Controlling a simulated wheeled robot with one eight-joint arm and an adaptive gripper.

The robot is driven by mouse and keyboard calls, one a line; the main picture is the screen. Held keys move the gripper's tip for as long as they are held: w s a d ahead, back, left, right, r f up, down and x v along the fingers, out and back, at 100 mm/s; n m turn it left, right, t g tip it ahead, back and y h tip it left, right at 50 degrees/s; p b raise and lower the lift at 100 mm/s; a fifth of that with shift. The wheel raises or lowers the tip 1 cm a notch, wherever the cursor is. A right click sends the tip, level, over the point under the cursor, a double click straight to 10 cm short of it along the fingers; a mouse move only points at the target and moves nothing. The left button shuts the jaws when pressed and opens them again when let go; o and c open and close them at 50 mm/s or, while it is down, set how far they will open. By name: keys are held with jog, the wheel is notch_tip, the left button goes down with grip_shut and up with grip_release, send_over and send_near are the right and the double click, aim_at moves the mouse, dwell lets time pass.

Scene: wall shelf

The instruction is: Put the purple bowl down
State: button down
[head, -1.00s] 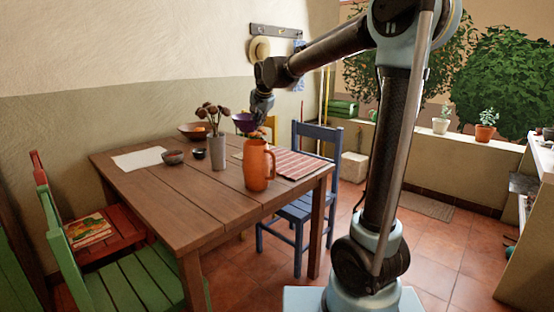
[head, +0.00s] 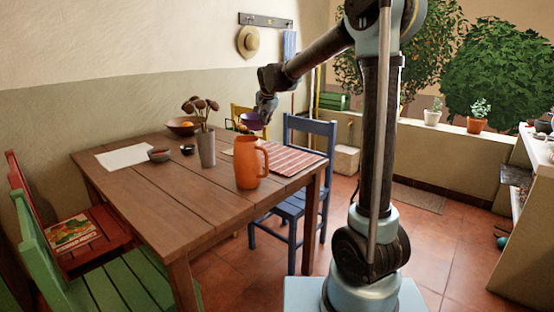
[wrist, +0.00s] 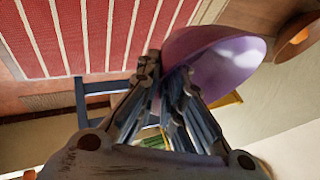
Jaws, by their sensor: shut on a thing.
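The purple bowl (head: 251,120) is in my gripper (head: 264,112), over the far side of the wooden table (head: 150,190), behind the orange pitcher (head: 250,163). In the wrist view the fingers (wrist: 163,72) are shut on the rim of the bowl (wrist: 215,58). The bowl looks tilted in that view. The red striped placemat (head: 295,160) lies on the table to the right of the pitcher and fills the upper left of the wrist view (wrist: 95,35). The pitcher partly hides the table below the bowl. The gap between bowl and table is hard to judge.
A grey vase with dried stems (head: 206,148) stands left of the pitcher. A brown bowl with an orange fruit (head: 181,126), a small bowl (head: 159,154) and a dark cup (head: 187,149) stand nearby. The table's near left is clear. A blue chair (head: 312,135) stands at the right.

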jog(key=m, duration=0.1)
send_over(275, 156)
notch_tip(275, 156, down, 4)
jog(key=r, duration=0.1)
jog(key=shift+h, duration=0.4)
jog(key=f, duration=0.6)
jog(key=shift+w, duration=0.25)
jog(key=shift+f, duration=2.4)
jog(key=c, duration=1.7)
grip_release()
